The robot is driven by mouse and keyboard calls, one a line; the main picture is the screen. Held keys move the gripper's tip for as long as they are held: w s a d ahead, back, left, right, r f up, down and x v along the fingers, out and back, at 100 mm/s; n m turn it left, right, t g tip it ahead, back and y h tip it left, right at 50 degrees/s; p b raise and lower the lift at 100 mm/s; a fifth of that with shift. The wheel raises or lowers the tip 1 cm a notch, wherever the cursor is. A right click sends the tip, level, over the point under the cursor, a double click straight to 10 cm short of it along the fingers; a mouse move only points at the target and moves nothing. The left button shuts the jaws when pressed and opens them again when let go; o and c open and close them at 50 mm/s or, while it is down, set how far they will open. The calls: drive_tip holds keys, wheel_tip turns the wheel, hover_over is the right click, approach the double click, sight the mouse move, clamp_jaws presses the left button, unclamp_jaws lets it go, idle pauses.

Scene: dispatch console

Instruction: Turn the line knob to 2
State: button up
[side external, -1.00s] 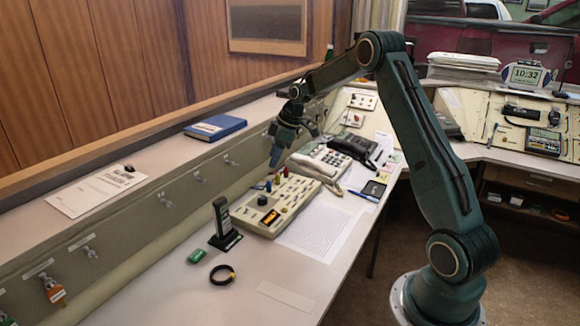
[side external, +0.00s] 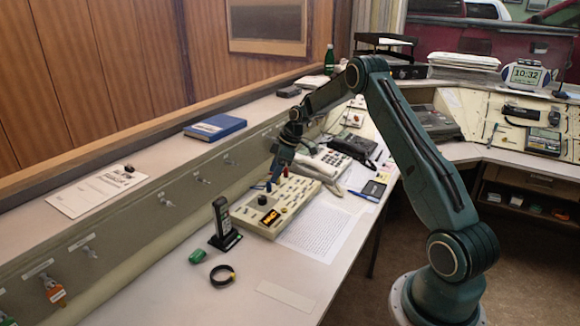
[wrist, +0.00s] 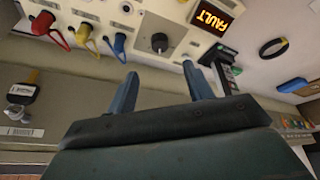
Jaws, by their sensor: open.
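The line knob (wrist: 159,42) is a small round black knob on the cream console panel (wrist: 95,8). In the side external view the knob (side external: 262,200) sits on the near left part of the panel, just left of my gripper (side external: 274,178). In the wrist view my gripper (wrist: 160,70) is open and empty. The knob shows ahead of the gap between its two fingertips, apart from both. I cannot read the knob's setting or any number around it.
A display (wrist: 212,17) reads FAULT.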

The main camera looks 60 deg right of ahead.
sight(263, 197)
drive_tip(key=x, duration=1)
drive_tip(key=shift+f, duration=0.3)
drive_tip(key=c, duration=1)
